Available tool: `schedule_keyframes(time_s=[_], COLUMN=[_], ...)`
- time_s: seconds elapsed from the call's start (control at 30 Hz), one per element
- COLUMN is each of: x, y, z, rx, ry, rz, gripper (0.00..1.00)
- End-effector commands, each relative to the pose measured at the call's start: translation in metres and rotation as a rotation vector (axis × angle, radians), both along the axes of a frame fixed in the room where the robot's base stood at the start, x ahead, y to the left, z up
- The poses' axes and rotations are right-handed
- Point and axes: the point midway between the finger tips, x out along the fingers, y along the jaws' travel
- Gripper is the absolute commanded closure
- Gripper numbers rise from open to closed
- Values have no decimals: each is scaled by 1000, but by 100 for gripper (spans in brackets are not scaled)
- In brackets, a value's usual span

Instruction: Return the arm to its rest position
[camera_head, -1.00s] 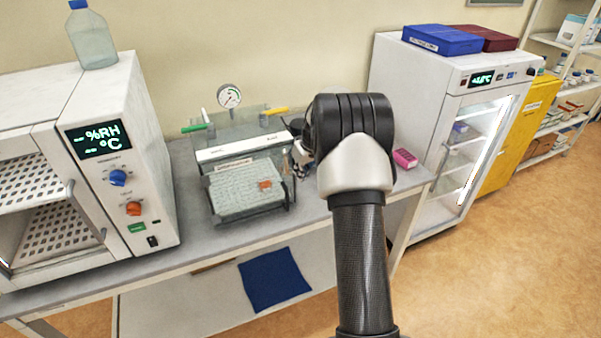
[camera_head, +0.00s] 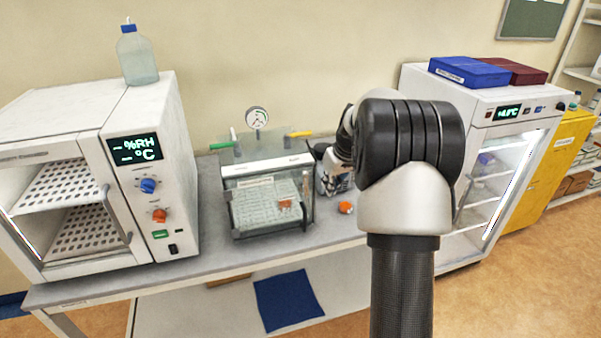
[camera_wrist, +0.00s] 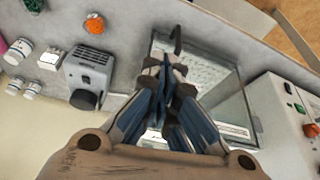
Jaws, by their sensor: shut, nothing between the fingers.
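My arm's black and white elbow stands large at centre-right in the head view, with its dark tube below. My gripper (camera_wrist: 165,85) shows in the wrist view. Its fingers are together with nothing between them, above the glass-walled desiccator box (camera_wrist: 215,75). In the head view my gripper is hidden behind my arm. The desiccator box (camera_head: 268,235) stands on the bench left of my arm and holds a white perforated tray and a small orange item.
The climate chamber (camera_head: 188,215) stands at left with a bottle (camera_head: 137,55) on top. A lit glass-door fridge (camera_head: 435,80) stands at right, with a yellow cabinet (camera_head: 550,170) beyond it. A grey pump-like device (camera_wrist: 88,68) and small jars (camera_wrist: 18,50) lie near my gripper.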

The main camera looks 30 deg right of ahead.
Motion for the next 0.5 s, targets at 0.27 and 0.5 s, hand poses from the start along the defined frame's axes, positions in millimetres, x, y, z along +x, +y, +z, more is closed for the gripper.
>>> schedule_keyframes(time_s=[0.27, 0.5], x=[-2, -38], y=[10, 106], z=[7, 60], rx=[-1, -3], ry=[0, -4], rz=[5, 39], gripper=[100, 100])
